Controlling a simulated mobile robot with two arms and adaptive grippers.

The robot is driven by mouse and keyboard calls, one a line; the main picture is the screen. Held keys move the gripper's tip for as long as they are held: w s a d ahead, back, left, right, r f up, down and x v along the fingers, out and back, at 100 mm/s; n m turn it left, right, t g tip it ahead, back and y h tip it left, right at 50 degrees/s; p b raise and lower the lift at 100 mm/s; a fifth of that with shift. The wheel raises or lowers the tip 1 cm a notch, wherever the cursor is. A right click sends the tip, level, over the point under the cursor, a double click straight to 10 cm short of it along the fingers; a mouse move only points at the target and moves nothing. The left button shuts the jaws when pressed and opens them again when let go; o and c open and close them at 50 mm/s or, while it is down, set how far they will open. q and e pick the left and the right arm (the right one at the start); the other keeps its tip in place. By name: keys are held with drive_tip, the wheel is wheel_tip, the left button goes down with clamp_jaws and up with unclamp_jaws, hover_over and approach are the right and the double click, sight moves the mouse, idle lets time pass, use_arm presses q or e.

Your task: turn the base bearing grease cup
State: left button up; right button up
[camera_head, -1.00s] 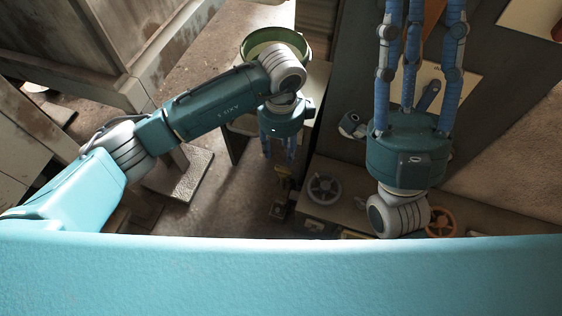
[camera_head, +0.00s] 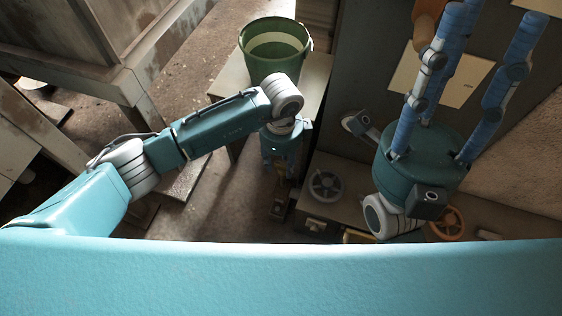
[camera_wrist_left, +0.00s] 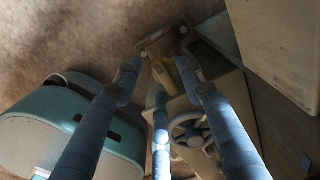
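My left gripper (camera_head: 279,172) hangs from the left arm, fingers down, above the low bench. In the left wrist view its three blue fingers (camera_wrist_left: 160,70) are apart. A small yellowish part (camera_wrist_left: 168,78) shows between and beyond their tips; contact is unclear. A brownish block-like part (camera_wrist_left: 163,42) lies just past the tips. I cannot tell which of these small parts is the grease cup. In the head view the gripper partly hides this spot.
A grey handwheel (camera_head: 324,186) stands right of my left gripper and shows in the wrist view (camera_wrist_left: 188,130). An orange handwheel (camera_head: 446,224) is at the lower right. A green bucket (camera_head: 262,68) stands on a pale stand behind my left arm. A dark panel rises behind the right gripper.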

use_arm(q)
clamp_jaws()
